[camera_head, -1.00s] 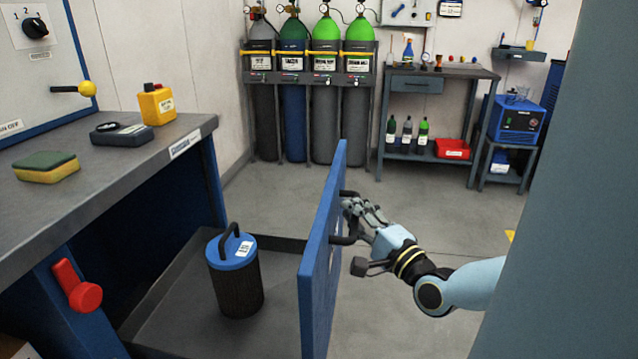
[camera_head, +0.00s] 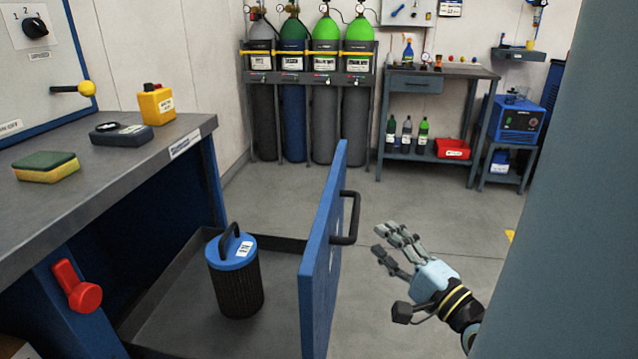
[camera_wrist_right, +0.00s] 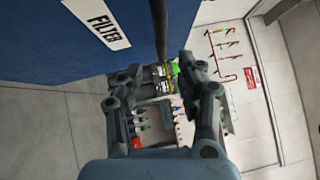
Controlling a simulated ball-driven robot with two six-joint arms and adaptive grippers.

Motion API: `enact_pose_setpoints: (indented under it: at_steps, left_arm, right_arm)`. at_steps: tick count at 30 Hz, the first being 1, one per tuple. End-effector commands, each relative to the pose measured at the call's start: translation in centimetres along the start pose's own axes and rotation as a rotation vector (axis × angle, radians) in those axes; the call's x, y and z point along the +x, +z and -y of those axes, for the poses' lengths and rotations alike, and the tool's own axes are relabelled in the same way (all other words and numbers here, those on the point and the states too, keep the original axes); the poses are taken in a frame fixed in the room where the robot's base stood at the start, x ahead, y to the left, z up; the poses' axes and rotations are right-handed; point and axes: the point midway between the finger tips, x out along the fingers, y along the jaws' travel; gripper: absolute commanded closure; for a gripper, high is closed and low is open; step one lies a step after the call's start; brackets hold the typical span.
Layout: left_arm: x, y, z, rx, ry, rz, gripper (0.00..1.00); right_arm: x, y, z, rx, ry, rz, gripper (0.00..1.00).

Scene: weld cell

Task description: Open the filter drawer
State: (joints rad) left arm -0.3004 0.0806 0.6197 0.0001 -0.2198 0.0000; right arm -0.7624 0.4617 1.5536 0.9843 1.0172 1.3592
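The filter drawer (camera_head: 322,255) stands pulled out from under the workbench, with its blue front and black bar handle (camera_head: 350,218) on the right side. Inside it stands a dark filter canister (camera_head: 236,290) with a blue lid and a black carrying handle. My right gripper (camera_head: 391,243) is open and empty, to the right of the handle and apart from it. In the right wrist view, its spread fingers (camera_wrist_right: 158,85) show beside the blue drawer front (camera_wrist_right: 50,40) with its FILTER label (camera_wrist_right: 97,22) and the dark handle bar (camera_wrist_right: 159,28). My left gripper is out of view.
The workbench (camera_head: 60,225) at left carries a sponge (camera_head: 47,167), a dark meter (camera_head: 121,134) and a yellow bottle (camera_head: 156,104). A red lever (camera_head: 78,288) juts from its front. Gas cylinders (camera_head: 325,120) stand at the back. The floor right of the drawer is clear.

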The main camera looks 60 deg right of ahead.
Motion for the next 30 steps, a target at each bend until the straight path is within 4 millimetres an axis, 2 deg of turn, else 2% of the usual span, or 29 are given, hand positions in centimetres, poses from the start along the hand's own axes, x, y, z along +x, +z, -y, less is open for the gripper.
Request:
enact_pose_setpoints:
  at_steps: [3,7,26,29,30]
  left_arm:
    - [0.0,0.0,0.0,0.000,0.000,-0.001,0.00]
    - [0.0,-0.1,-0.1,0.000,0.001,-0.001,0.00]
    - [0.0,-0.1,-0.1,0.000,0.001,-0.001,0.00]
    - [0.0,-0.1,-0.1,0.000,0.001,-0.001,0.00]
    - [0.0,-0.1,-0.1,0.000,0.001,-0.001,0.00]
  right_arm:
    - [-1.8,0.0,-0.1,-0.001,0.002,-0.001,0.62]
    - [-2.7,0.0,0.0,0.000,0.001,0.000,0.62]
    - [-2.8,0.0,-0.1,-0.005,0.003,0.001,0.62]
    - [-3.0,0.3,-1.9,-0.076,0.049,0.018,0.62]
    - [-3.1,0.4,-3.3,-0.138,0.088,0.034,0.62]
